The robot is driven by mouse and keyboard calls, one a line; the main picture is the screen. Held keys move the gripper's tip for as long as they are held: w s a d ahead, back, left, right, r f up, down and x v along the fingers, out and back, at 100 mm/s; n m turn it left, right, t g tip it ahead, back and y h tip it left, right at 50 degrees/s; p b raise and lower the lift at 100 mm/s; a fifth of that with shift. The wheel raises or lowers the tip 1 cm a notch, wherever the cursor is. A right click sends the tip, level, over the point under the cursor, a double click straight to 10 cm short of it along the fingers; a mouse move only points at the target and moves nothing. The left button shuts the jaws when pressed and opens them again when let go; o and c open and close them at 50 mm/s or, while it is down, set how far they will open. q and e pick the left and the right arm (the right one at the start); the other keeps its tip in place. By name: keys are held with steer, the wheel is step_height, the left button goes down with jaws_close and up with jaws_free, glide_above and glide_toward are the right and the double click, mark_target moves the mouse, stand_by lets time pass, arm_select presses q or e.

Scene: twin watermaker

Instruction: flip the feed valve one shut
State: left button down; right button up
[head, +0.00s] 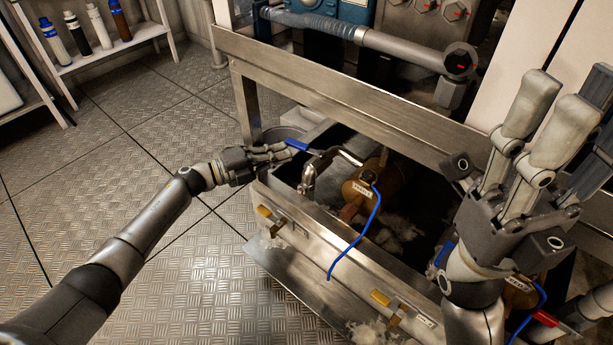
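A brass valve (360,188) with a small white label sits inside the metal frame; the label is too small to read. A lever with a blue grip (297,145) reaches left from above it. My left gripper (284,153) is at the outer end of this blue grip, with its fingers pointing right. The fingers look close together, but whether they close on the grip cannot be told. My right gripper (556,105) is raised at the right with its fingers spread and empty. It hides part of a second labelled valve (518,284) low at the right.
A steel rail (345,85) crosses above the valve, and a lower ledge (330,245) with yellow tabs runs in front. A blue cord (358,240) hangs over that ledge. A red handle (545,318) lies low right. A shelf of cartridges (100,58) stands far left, beyond clear floor.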

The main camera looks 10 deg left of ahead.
arm_select(q)
steer(key=v, duration=1.2)
